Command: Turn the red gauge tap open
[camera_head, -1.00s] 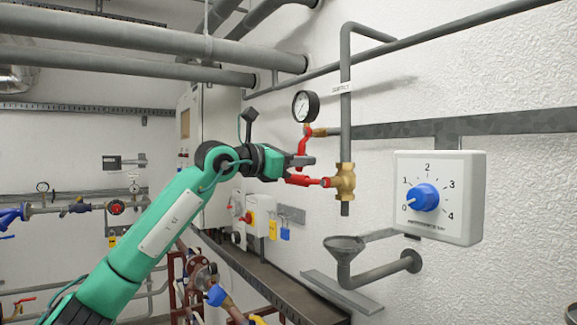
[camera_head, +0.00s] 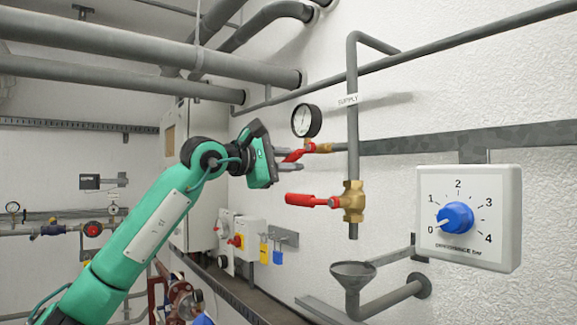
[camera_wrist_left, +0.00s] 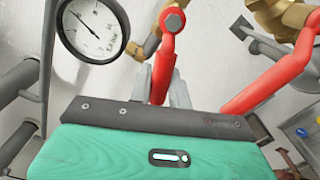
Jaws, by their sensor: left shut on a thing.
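The red gauge tap (camera_head: 299,153) is a small lever on a brass fitting below the round pressure gauge (camera_head: 306,120). The lever slants left and slightly down from its pivot. My left gripper (camera_head: 289,160) is shut on the lever. In the left wrist view the lever (camera_wrist_left: 164,62) runs down between the two grey fingers, and its outer end is hidden behind the gripper body. The gauge face (camera_wrist_left: 93,30) shows at the upper left there. My right gripper is not in view.
A larger red lever (camera_head: 312,200) on a brass supply valve (camera_head: 354,201) points left just below the gripper. A white box with a blue dial (camera_head: 456,216) is at the right. A grey funnel (camera_head: 353,270) is below. Thick pipes run overhead.

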